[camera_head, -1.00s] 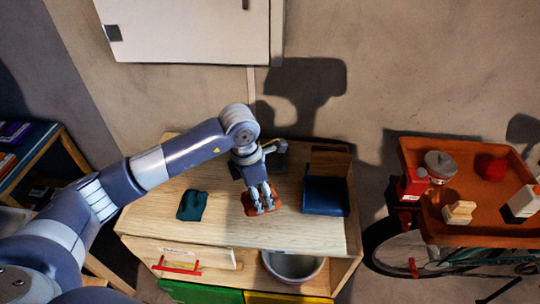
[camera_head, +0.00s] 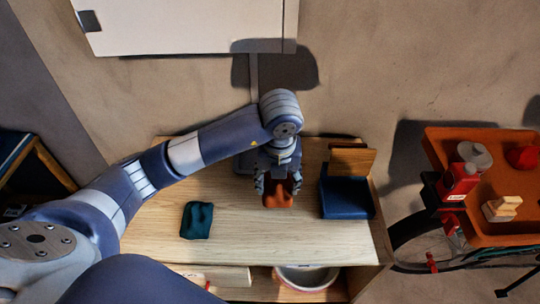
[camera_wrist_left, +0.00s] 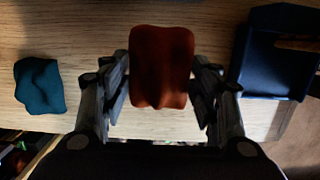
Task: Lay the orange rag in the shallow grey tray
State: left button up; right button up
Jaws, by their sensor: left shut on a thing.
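The orange rag (camera_head: 278,197) is bunched between the fingers of my left gripper (camera_head: 278,184), over the wooden bench top. In the left wrist view the rag (camera_wrist_left: 161,68) fills the space between the two fingertips (camera_wrist_left: 160,92). My left gripper is shut on it, and it appears raised a little off the wood. No tray that is clearly grey shows; a dark blue open tray or box (camera_head: 346,200) stands to the right of the rag, also in the left wrist view (camera_wrist_left: 262,82). My right gripper is out of view.
A dark teal cloth (camera_head: 197,220) lies on the bench top (camera_head: 245,238) to the left. A brown wooden piece (camera_head: 352,160) stands at the blue box's back. A pale bowl (camera_head: 302,278) is on the shelf below. An orange tray (camera_head: 490,232) with several items stands far right.

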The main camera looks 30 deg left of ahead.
pick_arm(q)
jog(key=w+a+p, duration=0.1)
jog(key=w+a, duration=0.2)
jog(key=w, duration=0.1)
jog(key=w+a+f+p, duration=0.1)
jog(key=w+a, duration=0.2)
jog(key=w, duration=0.1)
jog(key=w+a+p, duration=0.1)
jog(key=w+a, duration=0.2)
jog(key=w, duration=0.1)
jog(key=shift+w+a+f, duration=0.15)
jog(key=shift+w+a, duration=0.05)
jog(key=shift+a, duration=0.1)
notch_tip(320, 180, down, 3)
jog(key=shift+r+p, duration=0.15)
jog(key=shift+p, duration=0.5)
jog(key=shift+f, duration=0.45)
jog(key=shift+f, duration=0.15)
jog(key=o, duration=1)
